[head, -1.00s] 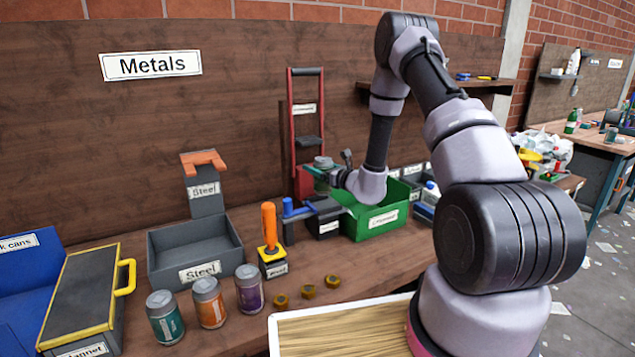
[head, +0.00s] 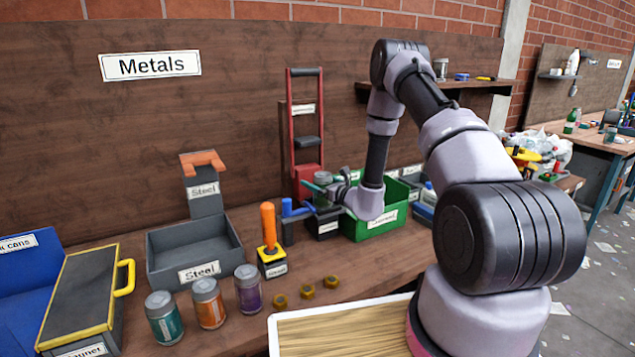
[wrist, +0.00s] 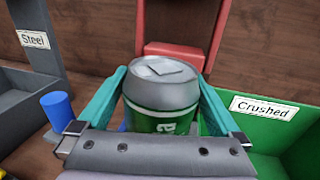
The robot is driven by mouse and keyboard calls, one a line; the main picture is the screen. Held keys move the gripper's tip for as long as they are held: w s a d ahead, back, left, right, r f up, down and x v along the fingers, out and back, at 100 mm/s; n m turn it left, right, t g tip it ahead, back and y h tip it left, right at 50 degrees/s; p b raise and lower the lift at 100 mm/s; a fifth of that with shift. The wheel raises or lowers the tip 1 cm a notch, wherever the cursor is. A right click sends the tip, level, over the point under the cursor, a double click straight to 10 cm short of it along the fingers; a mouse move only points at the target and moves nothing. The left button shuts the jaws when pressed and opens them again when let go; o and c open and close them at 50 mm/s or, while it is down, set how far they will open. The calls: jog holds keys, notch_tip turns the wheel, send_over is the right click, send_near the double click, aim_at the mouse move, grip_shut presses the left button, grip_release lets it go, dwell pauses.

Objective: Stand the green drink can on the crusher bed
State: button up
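The green drink can (wrist: 163,95) is upright between the teal fingers of my gripper (wrist: 162,85) in the wrist view. Both fingers touch its sides, and its lower part is hidden by the gripper body. In the head view the can's grey top (head: 323,176) shows at my gripper (head: 325,185), in front of the red crusher (head: 305,130). The crusher's red lower block also shows behind the can in the wrist view (wrist: 175,52). The crusher bed is mostly hidden by my gripper and the can, so I cannot tell whether the can touches it.
The green Crushed bin (head: 382,228) stands right of the crusher. A blue-handled thing (head: 290,208) and a lever with an orange grip (head: 269,225) stand to the left. A grey Steel bin (head: 195,270), several cans (head: 208,303) and brass nuts (head: 307,289) lie further left and in front.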

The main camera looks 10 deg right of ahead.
jog(key=shift+r, duration=0.1)
jog(key=shift+s+d, duration=0.15)
jog(key=shift+s, duration=0.05)
jog(key=v, duration=1.1)
jog(key=s+a+r+n+g+y, duration=0.3)
jog(key=a+r+n+g+y, duration=0.15)
jog(key=r, duration=0.35)
jog(key=s+a+r+n+g+y, duration=0.25)
jog(key=a+r+n, duration=0.25)
jog(key=r, duration=0.3)
jog(key=s+a+r+n+g, duration=0.4)
jog(key=s+r+n+g, duration=0.3)
jog(key=s, duration=0.2)
jog(key=s+d+r+n+g+h, duration=0.1)
jog(key=s+d+r+n+h, duration=0.25)
jog(key=s+n+h, duration=0.55)
jog(key=s+d+r+t+h, duration=0.4)
jog(key=s+d+r+t, duration=0.2)
jog(key=d, duration=0.4)
notch_tip(320, 180, up, 2)
jog(key=shift+s+d+r+h, duration=0.15)
jog(key=shift+s+h, duration=0.25)
jog(key=shift+s, duration=0.15)
